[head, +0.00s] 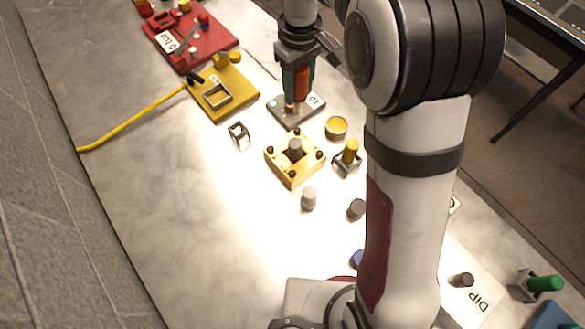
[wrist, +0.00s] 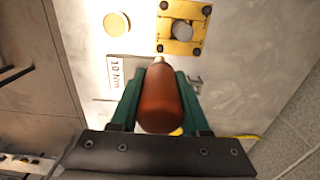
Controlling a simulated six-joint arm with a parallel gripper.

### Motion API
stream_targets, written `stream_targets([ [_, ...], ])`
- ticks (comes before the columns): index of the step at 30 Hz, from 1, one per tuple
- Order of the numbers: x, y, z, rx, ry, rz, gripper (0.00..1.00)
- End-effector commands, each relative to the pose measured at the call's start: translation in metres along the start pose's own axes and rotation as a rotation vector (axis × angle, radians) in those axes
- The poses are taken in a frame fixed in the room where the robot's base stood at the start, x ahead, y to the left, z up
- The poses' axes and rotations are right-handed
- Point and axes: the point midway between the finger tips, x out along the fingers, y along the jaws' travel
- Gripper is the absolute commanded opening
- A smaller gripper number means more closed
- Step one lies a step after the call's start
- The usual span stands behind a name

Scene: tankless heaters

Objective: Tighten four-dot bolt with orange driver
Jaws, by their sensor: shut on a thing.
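My gripper (head: 298,88) is shut on the orange driver (head: 301,80), its green fingers on either side of the handle. The driver also shows in the wrist view (wrist: 160,100), where its metal tip points away from the gripper. In the head view the driver is over a grey plate (head: 293,119) with a white label reading 10, a teal spot and a small red part. I cannot tell whether the tip touches the plate. The label reads 10 Nm in the wrist view (wrist: 115,72). No bolt with four dots can be made out; the driver and fingers hide part of the plate.
A yellow block (head: 293,172) with dark corner knobs and a grey centre cylinder stands near the plate, beside a round yellow-topped piece (head: 336,127). A yellow fixture (head: 222,101) with a cable and a red fixture (head: 189,39) lie beyond. The bench's left side is mostly clear.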

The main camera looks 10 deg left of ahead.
Motion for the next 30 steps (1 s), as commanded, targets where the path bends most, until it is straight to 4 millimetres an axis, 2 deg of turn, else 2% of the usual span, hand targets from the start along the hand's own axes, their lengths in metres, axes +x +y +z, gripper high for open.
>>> stream_targets([
  [5,-0.001,-0.001,0.0,0.0,0.001,0.001,0.0],
  [8,-0.003,-0.012,0.009,-0.002,0.0,0.0,0.0],
  [15,-0.007,-0.066,0.062,-0.004,0.002,0.001,0.0],
  [18,-0.006,-0.079,0.078,-0.002,0.002,0.001,0.0],
  [23,0.006,-0.082,0.083,0.0,-0.002,-0.001,0.0],
  [30,0.036,-0.082,0.083,0.0,-0.002,-0.001,0.0],
])
